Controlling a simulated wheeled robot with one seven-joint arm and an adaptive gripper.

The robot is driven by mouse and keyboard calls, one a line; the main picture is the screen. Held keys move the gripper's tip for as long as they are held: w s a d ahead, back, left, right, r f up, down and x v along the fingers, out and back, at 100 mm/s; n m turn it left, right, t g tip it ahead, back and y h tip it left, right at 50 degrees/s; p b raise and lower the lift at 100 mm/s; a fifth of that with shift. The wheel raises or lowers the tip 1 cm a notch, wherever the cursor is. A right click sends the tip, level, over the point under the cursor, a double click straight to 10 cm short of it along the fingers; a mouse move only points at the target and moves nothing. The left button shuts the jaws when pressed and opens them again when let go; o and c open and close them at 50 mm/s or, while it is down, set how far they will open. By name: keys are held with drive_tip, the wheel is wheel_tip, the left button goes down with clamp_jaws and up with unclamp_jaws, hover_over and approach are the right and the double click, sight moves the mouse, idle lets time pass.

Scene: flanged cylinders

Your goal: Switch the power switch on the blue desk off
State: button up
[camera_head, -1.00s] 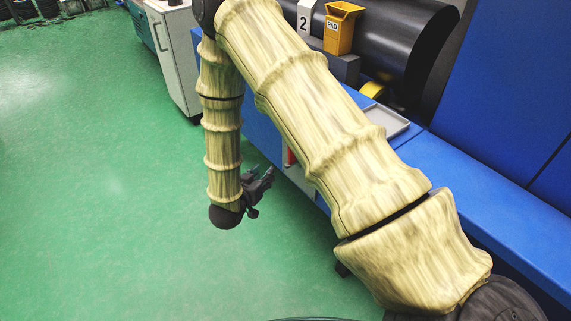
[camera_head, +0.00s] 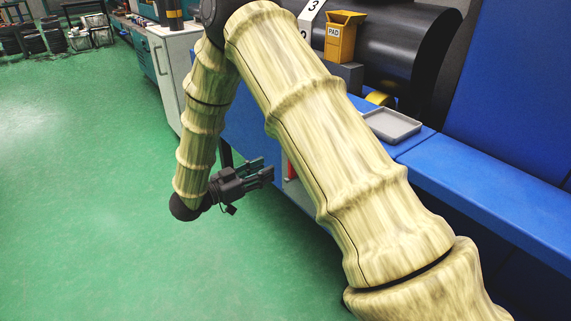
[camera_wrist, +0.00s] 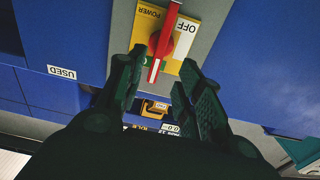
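The power switch shows in the wrist view as a red rotary handle (camera_wrist: 161,44) on a yellow plate (camera_wrist: 186,33). The plate sits on a grey panel on the blue desk (camera_head: 252,138). "POWER" and "OFF" are readable on it. The handle's white-marked end points toward the bottom of the view, beside a small green mark mostly hidden by a finger. My gripper (camera_wrist: 162,60) is open, its fingers on either side of the handle in the picture; contact cannot be told. In the head view my gripper (camera_head: 266,170) points at the desk front, near a red part (camera_head: 291,169).
A grey tray (camera_head: 392,124), a yellow "PAD" box (camera_head: 342,37) and a large black cylinder (camera_head: 400,50) are on the desk. A white cabinet (camera_head: 175,75) stands at the back.

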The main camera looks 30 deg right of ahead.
drive_tip(key=d, duration=0.3)
drive_tip(key=d+b, duration=0.1)
drive_tip(key=d, duration=0.5)
drive_tip(key=shift+w, duration=0.35)
clamp_jaws()
